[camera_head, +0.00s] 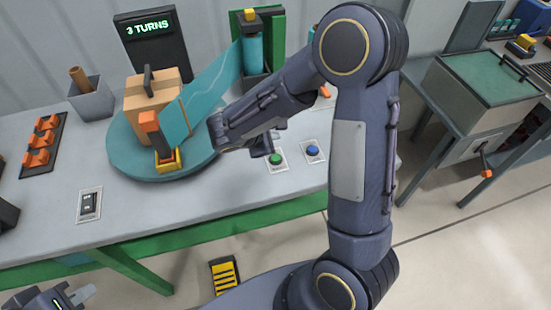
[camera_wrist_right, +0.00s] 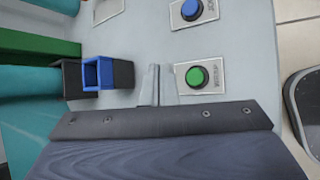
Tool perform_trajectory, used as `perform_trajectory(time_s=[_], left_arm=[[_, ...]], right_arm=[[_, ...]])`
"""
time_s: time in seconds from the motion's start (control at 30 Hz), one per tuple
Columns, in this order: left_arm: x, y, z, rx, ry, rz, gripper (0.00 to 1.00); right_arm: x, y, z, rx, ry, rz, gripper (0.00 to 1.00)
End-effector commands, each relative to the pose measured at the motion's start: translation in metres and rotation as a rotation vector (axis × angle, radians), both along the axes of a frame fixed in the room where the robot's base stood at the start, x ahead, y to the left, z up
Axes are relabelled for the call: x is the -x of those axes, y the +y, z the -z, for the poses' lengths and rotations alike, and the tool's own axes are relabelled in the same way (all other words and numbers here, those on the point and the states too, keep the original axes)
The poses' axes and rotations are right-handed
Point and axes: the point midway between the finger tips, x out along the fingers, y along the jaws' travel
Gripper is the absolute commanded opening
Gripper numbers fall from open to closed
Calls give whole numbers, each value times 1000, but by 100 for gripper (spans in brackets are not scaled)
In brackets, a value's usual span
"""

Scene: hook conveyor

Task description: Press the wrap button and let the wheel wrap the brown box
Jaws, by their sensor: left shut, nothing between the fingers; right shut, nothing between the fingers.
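The brown box (camera_head: 140,95) stands upright on the round teal wheel (camera_head: 125,150), with a dark handle on top. A sheet of teal film (camera_head: 205,85) runs from the roll (camera_head: 253,55) to beside the box, near an orange-topped clamp (camera_head: 160,140). The green button (camera_head: 275,159) sits on a labelled plate on the table; it also shows in the right wrist view (camera_wrist_right: 197,76). My right gripper (camera_head: 270,149) is shut and empty beside the green button; its fingers (camera_wrist_right: 157,72) appear apart from it. My left gripper (camera_head: 84,293) is shut and empty at the lower left, away from the table top.
A blue button (camera_head: 312,150) sits right of the green one. A screen (camera_head: 148,30) reads "3 TURNS". A switch plate (camera_head: 89,205) lies at the front left. A grey bin (camera_head: 92,100) and a rack of orange clips (camera_head: 40,145) stand left. A second bench (camera_head: 490,80) is at right.

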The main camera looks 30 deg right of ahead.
Motion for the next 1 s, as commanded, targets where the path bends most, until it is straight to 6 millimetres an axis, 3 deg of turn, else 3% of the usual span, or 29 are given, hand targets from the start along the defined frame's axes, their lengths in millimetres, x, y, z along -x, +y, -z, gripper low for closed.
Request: perform_trajectory(time_s=[0.4,0.57,1.0], left_arm=[[0,0,50,0,0,0,0],[0,0,59,0,0,0,0],[0,0,58,0,0,0,0]], right_arm=[[0,0,65,0,0,0,0],[0,0,73,-1,-1,0,0],[0,0,72,0,-1,1,0]])
